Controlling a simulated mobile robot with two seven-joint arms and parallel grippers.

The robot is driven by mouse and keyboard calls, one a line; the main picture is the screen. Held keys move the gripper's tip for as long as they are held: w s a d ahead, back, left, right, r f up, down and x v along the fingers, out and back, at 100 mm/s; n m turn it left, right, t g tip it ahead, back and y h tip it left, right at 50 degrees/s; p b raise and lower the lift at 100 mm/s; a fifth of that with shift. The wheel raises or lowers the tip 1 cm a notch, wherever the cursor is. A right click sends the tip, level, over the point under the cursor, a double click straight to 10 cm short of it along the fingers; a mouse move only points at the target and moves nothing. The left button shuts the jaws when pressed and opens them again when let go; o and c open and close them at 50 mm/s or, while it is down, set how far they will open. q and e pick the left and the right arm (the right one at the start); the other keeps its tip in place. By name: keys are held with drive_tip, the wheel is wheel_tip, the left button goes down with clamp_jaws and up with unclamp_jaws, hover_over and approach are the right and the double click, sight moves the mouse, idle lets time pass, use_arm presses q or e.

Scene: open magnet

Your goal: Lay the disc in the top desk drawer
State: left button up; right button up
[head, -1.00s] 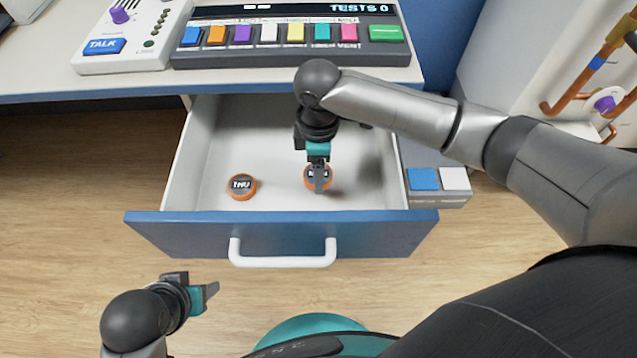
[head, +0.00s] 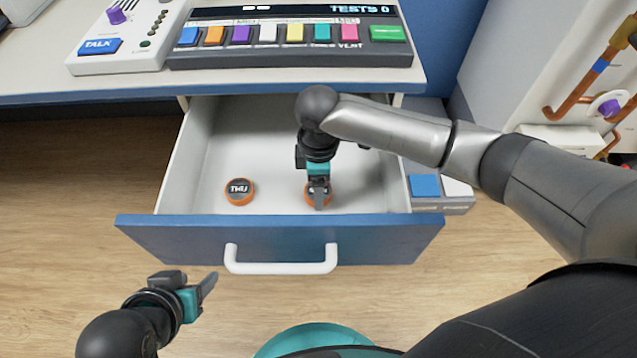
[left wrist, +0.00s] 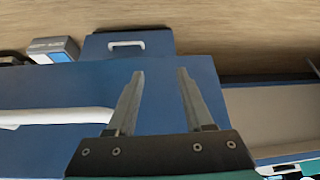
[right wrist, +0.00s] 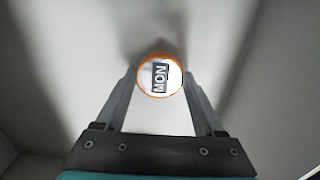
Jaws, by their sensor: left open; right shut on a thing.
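The top desk drawer (head: 280,240) is pulled open, with a blue front, a white handle and a pale inside. My right gripper (head: 319,196) reaches down into it on the right side. It is shut on an orange-rimmed disc (head: 311,187), which in the right wrist view (right wrist: 160,76) shows a white face and the label MON. I cannot tell whether that disc touches the drawer floor. A second orange disc (head: 239,191), with a dark label, lies in the drawer on the left. My left gripper (head: 210,285) is open and empty, in front of the drawer to the left.
The desk top (head: 120,84) above the drawer bears a panel of coloured buttons (head: 290,45) and a white TALK box (head: 115,45). A grey box with blue and white squares (head: 440,190) stands right of the drawer. The drawer floor between the discs is clear.

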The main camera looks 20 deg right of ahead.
drive_tip(key=o, duration=1.4)
use_arm(q)
drive_tip(key=shift+d, duration=0.1)
use_arm(e)
drive_tip(key=shift+r, duration=0.1)
drive_tip(key=shift+r, duration=0.4)
wheel_tip(320, 180, up, 3)
drive_tip(key=shift+f+p, duration=0.15)
drive_tip(key=shift+p, duration=0.8)
use_arm(q)
drive_tip(key=s+a+f+g+p, duration=0.2)
drive_tip(key=s+f+g+p, duration=0.1)
drive_tip(key=f, duration=0.7)
drive_tip(key=shift+s+f+y+p, duration=0.25)
drive_tip(key=shift+y+p, duration=0.15)
drive_tip(key=shift+p, duration=0.2)
use_arm(e)
wheel_tip(320, 180, up, 9)
drive_tip(key=shift+f, duration=0.2)
